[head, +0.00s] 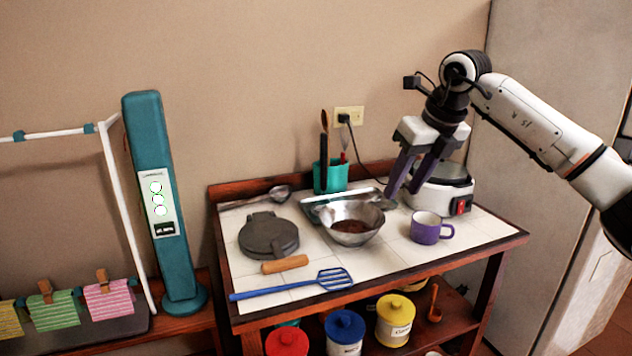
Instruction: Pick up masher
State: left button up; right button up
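A blue long-handled utensil with a slotted, grid-like head (335,278) lies flat along the front left of the white tiled table top (395,265). It is the thing most like a masher, but I cannot tell for sure. Its handle points left. My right gripper (402,194) hangs over the back right of the table, fingers pointing down, open and with nothing seen between them. It is well behind and to the right of the blue utensil, by the white appliance. My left gripper is not in view.
A metal bowl (352,232) with brown contents, a purple mug (430,229), a white appliance (446,196), a dark round press (268,236) with a wooden handle and a green utensil holder (330,177) stand on the table. Canisters (345,332) fill the lower shelf.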

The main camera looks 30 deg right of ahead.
aim_at(323, 136)
jog(key=i, duration=1.25)
